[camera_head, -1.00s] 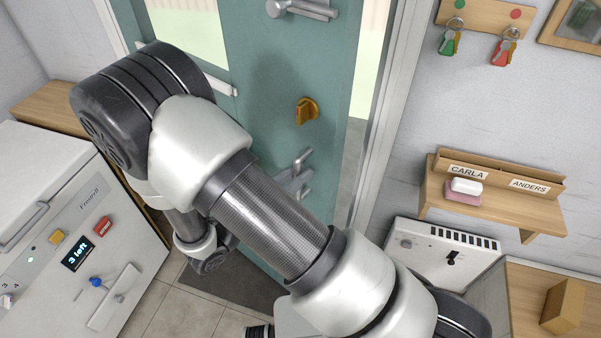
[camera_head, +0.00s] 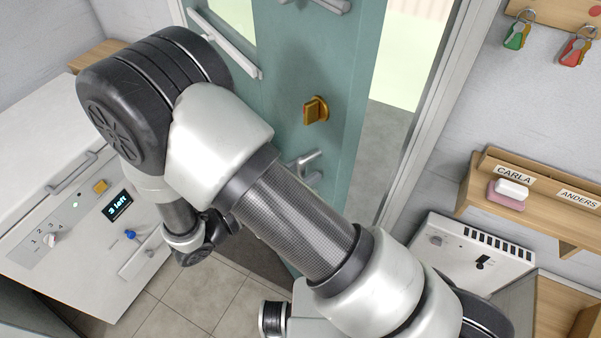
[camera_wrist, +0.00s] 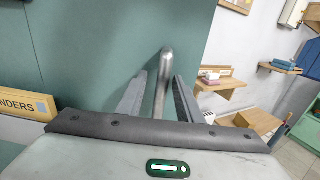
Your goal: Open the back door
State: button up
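The teal back door (camera_head: 285,60) stands ajar in the head view, with a gap and grey floor beyond its right edge. On it are a gold turn knob (camera_head: 315,110), a metal lever handle (camera_head: 306,160) below it, and another metal handle at the top edge (camera_head: 318,5). In the wrist view, a metal handle bar (camera_wrist: 163,75) in front of the teal door surface (camera_wrist: 110,45) stands between the two fingers of my gripper (camera_wrist: 160,88). The fingers are apart, with gaps seen beside the bar.
A white appliance (camera_head: 85,225) with a small display stands at left. Tiled floor (camera_head: 190,300) shows below my arm.

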jog(key=shift+s+f, duration=0.1)
jog(key=b+v, duration=0.2)
jog(key=v, duration=1.5)
jog(key=shift+s, duration=0.2)
jog(key=shift+a, duration=0.1)
grip_shut()
